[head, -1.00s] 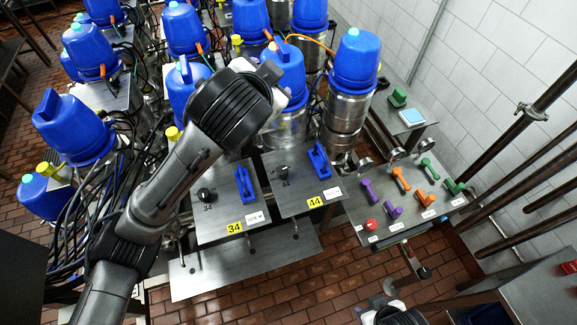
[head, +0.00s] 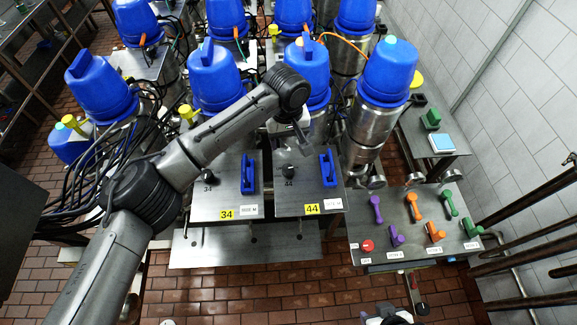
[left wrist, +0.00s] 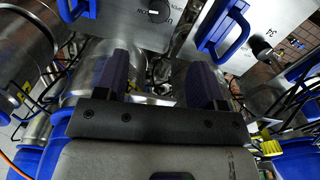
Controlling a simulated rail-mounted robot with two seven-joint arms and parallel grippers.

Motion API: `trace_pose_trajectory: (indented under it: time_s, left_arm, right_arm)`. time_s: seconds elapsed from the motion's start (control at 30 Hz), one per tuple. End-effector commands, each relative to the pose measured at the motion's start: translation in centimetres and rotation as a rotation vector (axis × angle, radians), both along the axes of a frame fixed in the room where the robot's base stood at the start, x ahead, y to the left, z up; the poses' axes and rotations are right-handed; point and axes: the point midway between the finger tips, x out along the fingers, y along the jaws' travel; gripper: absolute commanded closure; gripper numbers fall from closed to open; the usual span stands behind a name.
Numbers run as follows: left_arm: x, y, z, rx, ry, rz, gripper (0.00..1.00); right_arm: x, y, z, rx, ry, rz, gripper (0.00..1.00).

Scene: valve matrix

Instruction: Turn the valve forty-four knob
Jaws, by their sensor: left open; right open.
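The valve 44 panel (head: 322,199) is a grey plate with a yellow 44 label (head: 312,208), a blue handle (head: 328,170) and a small black knob (head: 289,172) at its upper left. My left gripper (head: 304,142) hangs above the panel's back edge, apart from the knob. In the left wrist view its two dark fingers (left wrist: 161,80) are spread with nothing between them. There the black knob (left wrist: 157,12) shows at the top, beyond the fingertips. My right gripper (head: 386,314) shows only in part at the bottom edge of the head view, far from the panel.
The valve 34 panel (head: 222,197) with its own knob and blue handle stands to the left. Blue-capped steel vessels (head: 385,75) crowd behind. A side table (head: 365,225) with coloured handles and a red button stands right. Tiled floor lies open in front.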

Motion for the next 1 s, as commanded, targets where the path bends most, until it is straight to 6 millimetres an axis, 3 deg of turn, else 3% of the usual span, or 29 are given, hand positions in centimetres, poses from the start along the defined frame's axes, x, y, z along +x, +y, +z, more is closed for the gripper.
trace_pose_trajectory:
  time_s: [0.17, 0.7, 1.0]
  left_arm:
    - [0.0, 0.0, -1.1, 0.001, 0.001, 0.035, 0.37]
    - [0.0, 0.0, -10.3, 0.001, 0.0, 0.032, 0.37]
    - [0.0, 0.0, -13.3, 0.0, -0.001, 0.031, 0.37]
  right_arm:
    - [0.0, 0.0, 0.3, 0.0, 0.0, -0.001, 0.43]
    - [0.0, -0.5, 1.9, -0.016, 0.001, 0.007, 0.43]
    - [0.0, -0.4, 2.2, -0.012, 0.001, 0.004, 0.43]
